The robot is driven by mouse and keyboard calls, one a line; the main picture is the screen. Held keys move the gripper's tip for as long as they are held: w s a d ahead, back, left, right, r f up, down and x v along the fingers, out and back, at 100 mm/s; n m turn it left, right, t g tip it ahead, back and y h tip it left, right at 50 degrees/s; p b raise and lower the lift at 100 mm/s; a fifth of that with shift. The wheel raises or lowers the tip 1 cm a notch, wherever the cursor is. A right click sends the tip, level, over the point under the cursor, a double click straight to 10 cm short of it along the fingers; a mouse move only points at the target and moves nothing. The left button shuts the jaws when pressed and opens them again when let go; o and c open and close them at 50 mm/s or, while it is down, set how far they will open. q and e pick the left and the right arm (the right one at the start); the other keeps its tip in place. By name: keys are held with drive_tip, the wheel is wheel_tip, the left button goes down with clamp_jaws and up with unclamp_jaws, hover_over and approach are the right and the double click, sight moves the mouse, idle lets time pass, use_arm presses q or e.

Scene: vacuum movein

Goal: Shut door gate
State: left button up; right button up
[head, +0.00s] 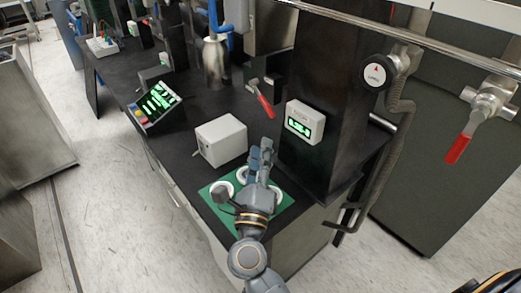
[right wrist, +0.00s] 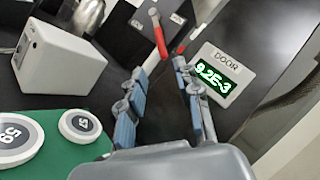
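A red lever handle (head: 264,104) on a metal fitting stands on the black bench, left of the dark column. It also shows in the right wrist view (right wrist: 159,37), beyond the fingers. A white gauge box (head: 305,122) on the column has a green display; in the right wrist view the box (right wrist: 219,76) is labelled DOOR. My right gripper (head: 262,151) is over the bench, in front of the lever and left of the gauge box. In the right wrist view its fingers (right wrist: 166,80) are apart with nothing between them. My left gripper is not in view.
A green mat (head: 283,200) with round white weights lies under my right gripper. A white box (head: 221,142) stands to its left. A second red handle (head: 460,146) hangs from a valve at the right. A black display box (head: 158,104) and a metal bottle (head: 216,62) stand farther back.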

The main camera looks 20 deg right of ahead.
drive_tip(key=shift+s+d+r, duration=0.1)
drive_tip(key=shift+d+r, duration=0.1)
drive_tip(key=c, duration=0.3)
drive_tip(key=d+r+n+t, duration=0.1)
drive_tip(key=n, duration=0.1)
drive_tip(key=s+r+n+h+p, duration=0.1)
drive_tip(key=r+n, duration=0.1)
drive_tip(key=n, duration=0.1)
drive_tip(key=s+d+r+n+t+p, duration=0.1)
drive_tip(key=n, duration=0.1)
drive_tip(key=shift+d+r+t+h, duration=0.2)
drive_tip(key=shift+d+t+h, duration=0.1)
drive_tip(key=shift+d, duration=0.05)
clamp_jaws()
drive_tip(key=n+t+y+p, duration=0.2)
drive_tip(key=n+y+p, duration=0.95)
drive_tip(key=n, duration=2.25)
approach(263, 98)
drive_tip(key=w+a+r+y+b, duration=0.2)
drive_tip(key=a+r+y+b, duration=0.1)
drive_tip(key=r, duration=0.2)
drive_tip(key=shift+w+d+f, duration=1.05)
drive_tip(key=shift+d+f, duration=0.15)
drive_tip(key=shift+d, duration=0.05)
